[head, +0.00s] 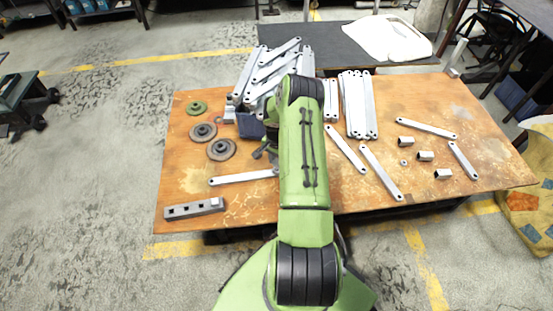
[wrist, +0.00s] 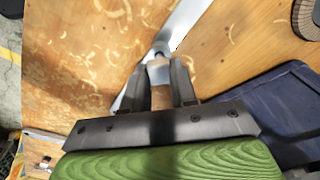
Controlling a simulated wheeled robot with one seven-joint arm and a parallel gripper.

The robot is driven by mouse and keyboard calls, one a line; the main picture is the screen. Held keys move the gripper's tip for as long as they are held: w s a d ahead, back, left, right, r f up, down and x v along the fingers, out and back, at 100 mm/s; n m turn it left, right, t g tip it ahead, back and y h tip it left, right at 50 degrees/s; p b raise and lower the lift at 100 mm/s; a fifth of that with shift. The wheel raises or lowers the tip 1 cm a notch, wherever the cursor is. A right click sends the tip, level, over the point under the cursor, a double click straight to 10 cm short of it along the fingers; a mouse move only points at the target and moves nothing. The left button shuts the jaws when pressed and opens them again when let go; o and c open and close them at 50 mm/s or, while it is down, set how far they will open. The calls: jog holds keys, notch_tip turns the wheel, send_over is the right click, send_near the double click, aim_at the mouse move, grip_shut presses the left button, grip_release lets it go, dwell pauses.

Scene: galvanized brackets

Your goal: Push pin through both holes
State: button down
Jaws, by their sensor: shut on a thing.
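My gripper (wrist: 161,72) is shut on a short, pale pin (wrist: 157,62), whose end shows between the dark fingertips in the wrist view. Below it a flat galvanized bracket (wrist: 186,22) runs diagonally across the wood, and the pin's end overlaps it in the picture. The fingers hide the holes there, so I cannot tell whether the pin is in a hole or above it. In the head view that bracket (head: 240,179) lies left of my green arm, partly hidden by it. My gripper (head: 264,152) shows only in part there.
On the wooden table (head: 182,182) lie round discs (head: 221,149), a block with square openings (head: 194,209) and a dark blue item (head: 250,126). Stacked brackets (head: 357,105) stand at the back. Loose brackets (head: 381,172) and short metal sleeves (head: 425,156) lie at right.

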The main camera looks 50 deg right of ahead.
jog(key=shift+f, duration=1.55)
jog(key=c, duration=0.8)
grip_release()
notch_tip(320, 180, up, 16)
jog(key=p, duration=0.5)
jog(key=shift+f, duration=0.1)
